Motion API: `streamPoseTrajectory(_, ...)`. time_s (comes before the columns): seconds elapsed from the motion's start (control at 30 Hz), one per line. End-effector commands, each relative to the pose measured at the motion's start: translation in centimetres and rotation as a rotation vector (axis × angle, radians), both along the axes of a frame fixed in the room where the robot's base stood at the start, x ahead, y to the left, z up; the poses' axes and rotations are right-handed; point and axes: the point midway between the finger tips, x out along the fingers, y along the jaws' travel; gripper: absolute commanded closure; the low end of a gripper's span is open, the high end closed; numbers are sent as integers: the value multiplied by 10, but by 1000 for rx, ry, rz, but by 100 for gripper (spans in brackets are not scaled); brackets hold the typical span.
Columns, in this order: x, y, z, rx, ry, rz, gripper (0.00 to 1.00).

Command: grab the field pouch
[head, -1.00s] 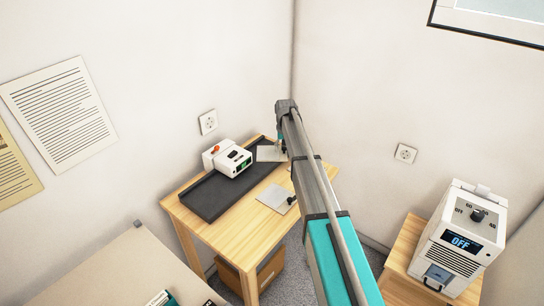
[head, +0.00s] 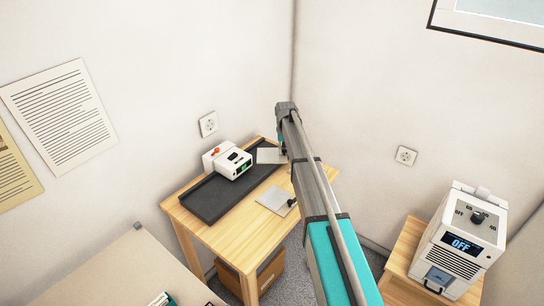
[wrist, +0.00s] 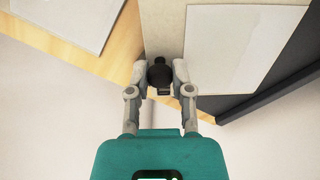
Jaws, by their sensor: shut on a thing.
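A flat, pale grey pouch (head: 270,156) lies at the far end of the dark tray in the head view, its right end hidden by my arm. In the wrist view it shows as a beige edge with a paler panel (wrist: 235,45). My gripper (wrist: 162,76) is shut on the black knob-like piece (wrist: 159,70) at this end of it. In the head view my arm hides the fingers. A second flat grey piece (head: 273,199) with a black knob lies on the bare wood nearer the front. No label is readable on either.
The wooden table (head: 235,236) stands in the corner, with the dark tray (head: 205,204) along the wall. A white device (head: 227,160) with an orange knob sits on the tray. A white box reading OFF (head: 459,245) stands on a stand at right.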

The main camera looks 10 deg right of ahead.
Motion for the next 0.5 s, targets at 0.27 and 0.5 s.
streamPoseTrajectory(0.27, 0, 0, 0, 0, 0, 0, 100)
streamPoseTrajectory(0.5, 0, 0, 7, 0, 0, -1, 100)
